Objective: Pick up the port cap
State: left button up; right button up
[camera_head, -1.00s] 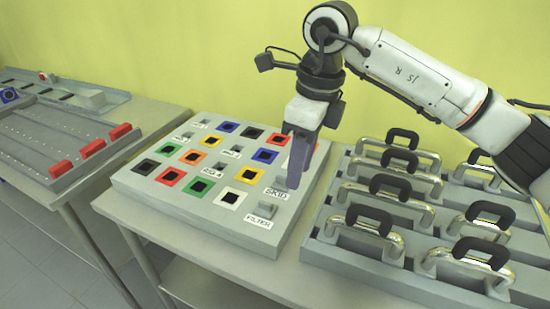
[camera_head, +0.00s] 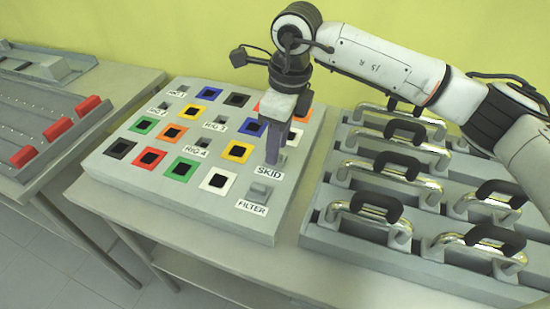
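My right gripper (camera_head: 273,158) points straight down over the right part of a grey panel (camera_head: 110,180), just behind the SKID label (camera_head: 269,171). Its long grey-purple fingers are seen edge-on, so I cannot tell whether they are open or shut. Their tips are at or very near the panel surface, and they hide what lies at the SKID spot. I cannot make out a port cap for certain. The panel carries square coloured pieces with black centres, such as a white one (camera_head: 217,181) and a yellow one (camera_head: 237,151). A small grey block (camera_head: 260,192) sits by the FILTER label. My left gripper is not in view.
To the right, a grey rack (camera_head: 335,252) holds several metal handles with black grips, below my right arm. On the left, another bench (camera_head: 110,98) bears a grey fixture with red blocks (camera_head: 58,128). A gap separates the benches.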

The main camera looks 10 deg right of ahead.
jog(key=shift+w+a+f, duration=0.1)
jog(key=shift+f, duration=0.7)
grip_shut()
